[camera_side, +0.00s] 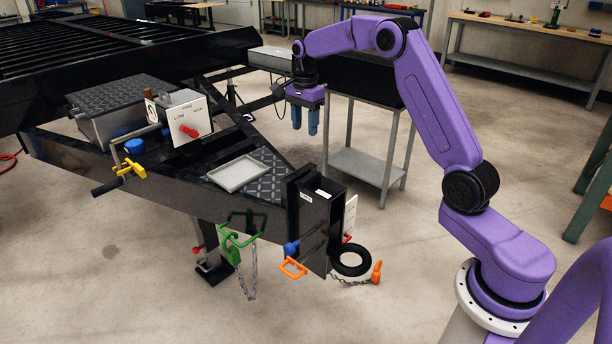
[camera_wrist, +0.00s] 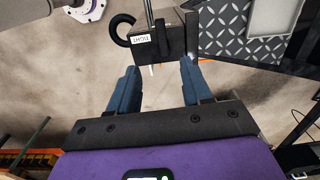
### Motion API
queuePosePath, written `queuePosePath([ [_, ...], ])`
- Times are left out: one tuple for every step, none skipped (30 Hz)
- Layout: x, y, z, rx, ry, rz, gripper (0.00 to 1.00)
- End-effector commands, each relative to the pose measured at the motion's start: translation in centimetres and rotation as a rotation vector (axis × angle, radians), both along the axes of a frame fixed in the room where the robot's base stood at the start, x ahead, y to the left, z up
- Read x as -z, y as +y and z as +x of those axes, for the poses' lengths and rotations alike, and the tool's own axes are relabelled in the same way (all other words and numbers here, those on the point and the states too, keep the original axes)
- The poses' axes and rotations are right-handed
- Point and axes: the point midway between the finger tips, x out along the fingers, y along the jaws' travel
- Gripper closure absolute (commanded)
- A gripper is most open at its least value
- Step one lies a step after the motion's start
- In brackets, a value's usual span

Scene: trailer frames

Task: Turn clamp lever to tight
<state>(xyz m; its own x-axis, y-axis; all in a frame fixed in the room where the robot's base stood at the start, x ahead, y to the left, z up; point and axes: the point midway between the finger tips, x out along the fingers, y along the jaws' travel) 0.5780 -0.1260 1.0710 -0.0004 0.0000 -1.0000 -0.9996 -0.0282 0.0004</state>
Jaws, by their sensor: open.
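My gripper (camera_side: 305,129) hangs with its two blue fingers pointing down, above and behind the black coupler block (camera_side: 313,222) at the trailer's nose. The fingers are apart with nothing between them, as the wrist view also shows (camera_wrist: 159,68). In the wrist view, a white label reading TIGHT (camera_wrist: 143,40) is on the dark block beyond the fingertips. A thin grey rod (camera_wrist: 150,14) meets the block near that label; I cannot tell whether it is the clamp lever. In the side view, a blue knob (camera_side: 291,248) is on the block's left side.
A grey tray (camera_side: 239,174) lies on the tread plate behind the block. A box with a red lever (camera_side: 188,131) stands farther left. A grey bench (camera_side: 367,172) stands behind my gripper.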

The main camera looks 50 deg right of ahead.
Motion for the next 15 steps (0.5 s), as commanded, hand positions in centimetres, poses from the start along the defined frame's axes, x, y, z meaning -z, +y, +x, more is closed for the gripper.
queuePosePath([
  [0.1, -0.4, 0.1, 0.018, 0.001, 0.000, 0.51],
  [0.2, -0.5, 0.2, 0.025, 0.001, 0.000, 0.51],
  [0.4, -0.6, 0.2, 0.031, 0.001, 0.000, 0.51],
  [0.6, -0.7, 0.2, 0.033, 0.001, 0.000, 0.51],
  [0.8, -0.7, 0.2, 0.033, 0.001, 0.000, 0.51],
  [1.2, -0.6, 0.2, 0.032, 0.003, 0.001, 0.51],
  [1.5, -0.6, 0.1, 0.032, 0.004, 0.001, 0.51],
  [1.9, -0.7, 0.1, 0.032, 0.003, 0.001, 0.51],
  [2.6, -0.7, 0.1, 0.032, 0.004, 0.001, 0.51],
  [3.1, -0.7, 0.1, 0.032, 0.004, 0.001, 0.51],
  [3.6, -0.7, 0.1, 0.032, 0.005, 0.001, 0.51],
  [4.4, -0.6, 0.1, 0.031, 0.005, 0.001, 0.51],
  [5.0, -0.6, 0.1, 0.031, 0.005, 0.001, 0.51],
  [5.5, -0.6, 0.1, 0.031, 0.005, 0.001, 0.51],
  [6.3, -0.7, 0.0, 0.031, 0.005, 0.001, 0.51],
])
